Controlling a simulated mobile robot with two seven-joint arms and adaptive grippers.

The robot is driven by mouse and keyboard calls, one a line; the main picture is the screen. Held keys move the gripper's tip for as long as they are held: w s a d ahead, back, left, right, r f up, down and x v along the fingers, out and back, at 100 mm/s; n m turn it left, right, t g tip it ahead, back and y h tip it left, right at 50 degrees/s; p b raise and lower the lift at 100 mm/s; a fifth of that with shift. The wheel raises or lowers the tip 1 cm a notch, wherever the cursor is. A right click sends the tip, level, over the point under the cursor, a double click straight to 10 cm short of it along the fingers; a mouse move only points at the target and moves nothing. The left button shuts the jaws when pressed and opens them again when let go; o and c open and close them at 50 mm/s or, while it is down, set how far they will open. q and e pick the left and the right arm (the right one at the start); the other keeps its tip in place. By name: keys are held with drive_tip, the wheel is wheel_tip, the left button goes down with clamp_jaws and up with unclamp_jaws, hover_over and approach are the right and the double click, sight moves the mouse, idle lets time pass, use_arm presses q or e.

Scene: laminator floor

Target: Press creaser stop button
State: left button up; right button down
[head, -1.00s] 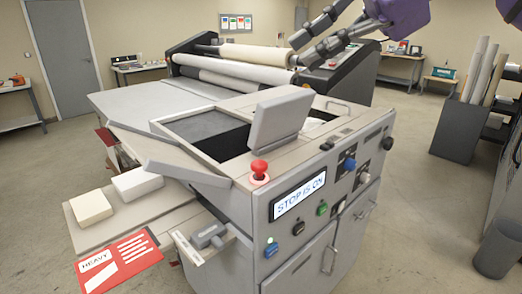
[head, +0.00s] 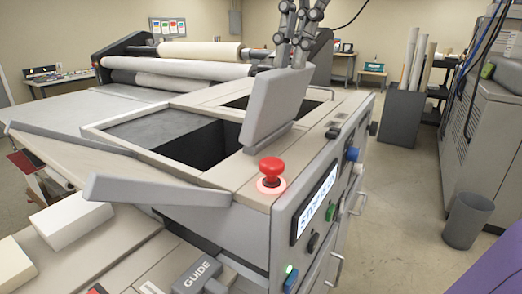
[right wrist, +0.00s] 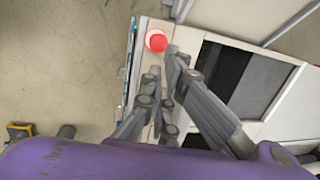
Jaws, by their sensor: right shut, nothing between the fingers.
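The red mushroom stop button (head: 272,168) stands on the near top corner of the grey creaser (head: 225,180), with a glowing pale red ring around its base. It also shows in the right wrist view (right wrist: 157,41). My right gripper (head: 288,62) is shut and empty, pointing down beyond the tilted grey panel, which hides its fingertips in the head view. In the right wrist view its fingers (right wrist: 163,62) reach toward the button; contact cannot be told there, but in the head view they are clearly apart. My left gripper is not in view.
A lit display (head: 316,203) is on the creaser's front, its text too slanted to read fully. The tilted grey panel (head: 275,108) rises behind the button. A grey bin (head: 466,222) stands at right. Open floor lies between it and the creaser.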

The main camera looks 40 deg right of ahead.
drive_tip(key=shift+d, duration=0.15)
approach(271, 160)
drive_tip(key=f, duration=0.4)
drive_tip(key=w+a+f, duration=0.1)
drive_tip(key=f, duration=0.1)
drive_tip(key=shift+f, duration=0.35)
